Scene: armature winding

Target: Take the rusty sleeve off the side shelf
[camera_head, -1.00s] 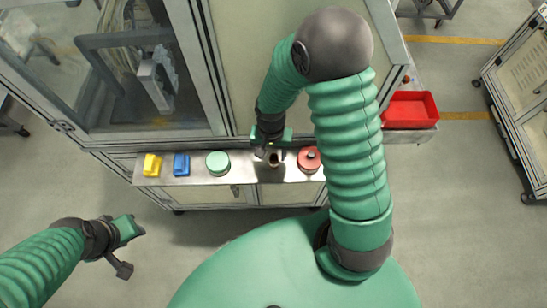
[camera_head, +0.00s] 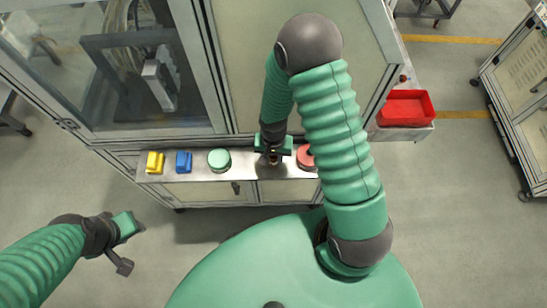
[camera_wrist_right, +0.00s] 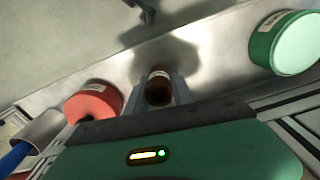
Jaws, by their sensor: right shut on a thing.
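The rusty sleeve (camera_wrist_right: 158,88) is a small brown ring with a pale label, seen in the right wrist view between the two fingers of my right gripper (camera_wrist_right: 160,92). The fingers are shut on it from both sides. In the head view my right gripper (camera_head: 273,155) is over the side shelf (camera_head: 245,167), and the sleeve is mostly hidden beneath it. I cannot tell whether the sleeve still touches the shelf. My left gripper (camera_head: 127,243) is open and empty at the lower left, away from the shelf.
On the shelf stand a yellow block (camera_head: 155,163), a blue block (camera_head: 184,162), a green round tin (camera_head: 219,160) and a red round tin (camera_head: 306,158), close to the right gripper's right. A glazed cabinet rises behind. A red bin (camera_head: 405,108) stands at the right.

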